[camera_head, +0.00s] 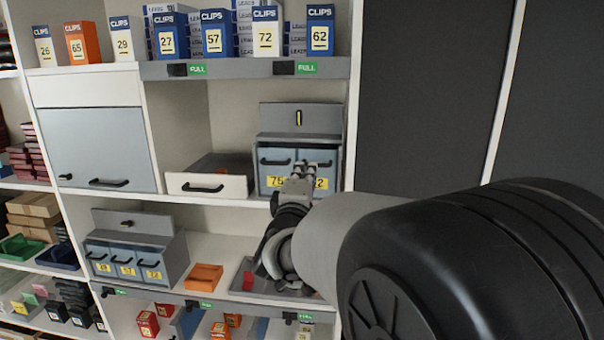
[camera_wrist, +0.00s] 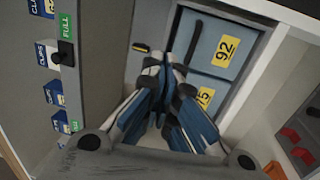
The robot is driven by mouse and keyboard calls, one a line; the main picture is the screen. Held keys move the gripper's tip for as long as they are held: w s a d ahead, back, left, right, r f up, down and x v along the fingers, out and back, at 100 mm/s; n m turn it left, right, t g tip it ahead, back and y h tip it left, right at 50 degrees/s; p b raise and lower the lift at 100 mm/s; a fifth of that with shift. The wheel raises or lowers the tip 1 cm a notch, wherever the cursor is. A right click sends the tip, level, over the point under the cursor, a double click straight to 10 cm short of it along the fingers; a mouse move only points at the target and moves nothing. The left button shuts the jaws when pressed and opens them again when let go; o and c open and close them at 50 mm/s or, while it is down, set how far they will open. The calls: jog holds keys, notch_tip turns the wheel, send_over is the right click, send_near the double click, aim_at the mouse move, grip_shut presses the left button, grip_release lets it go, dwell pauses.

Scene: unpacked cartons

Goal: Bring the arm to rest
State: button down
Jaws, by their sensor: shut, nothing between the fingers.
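My arm reaches from the lower right of the head view toward the shelf. My gripper (camera_head: 304,170) is in front of a small blue-grey drawer unit (camera_head: 300,141) and covers part of its right drawer label. In the wrist view the gripper (camera_wrist: 166,68) has its fingers closed together with nothing between them. Behind the fingers are two drawer fronts (camera_wrist: 218,40) with yellow labels, one reading 92. Whether the fingertips touch the drawers cannot be told.
An open white-fronted drawer (camera_head: 207,186) juts out left of the unit. Clips boxes (camera_head: 213,36) stand on the shelf above. A lower drawer unit (camera_head: 128,248) and an orange bin (camera_head: 204,277) are below. Dark panels (camera_head: 430,90) fill the right.

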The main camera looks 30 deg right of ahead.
jog(key=s+a+f+m+g+y+b, duration=0.1)
jog(key=s+a+f+y+b, duration=0.35)
jog(key=f, duration=0.35)
jog(key=s+a+f+m+g+y+b, duration=0.1)
jog(key=s+a+f+y+b, duration=0.2)
jog(key=a+f+b, duration=0.35)
jog(key=s+a+f+m+g+y+b, duration=0.1)
jog(key=s+a+f+y+b, duration=0.35)
jog(key=f, duration=0.35)
jog(key=s+a+f+m+g+b, duration=0.1)
jog(key=s+f+m+g+b, duration=0.7)
jog(key=s+f, duration=1.4)
jog(key=f+b, duration=0.1)
jog(key=b, duration=0.2)
jog(key=shift+a+f+g+h, duration=0.15)
jog(key=shift+a+g+h, duration=0.15)
jog(key=shift+g, duration=0.1)
jog(key=c, duration=2.4)
grip_release()
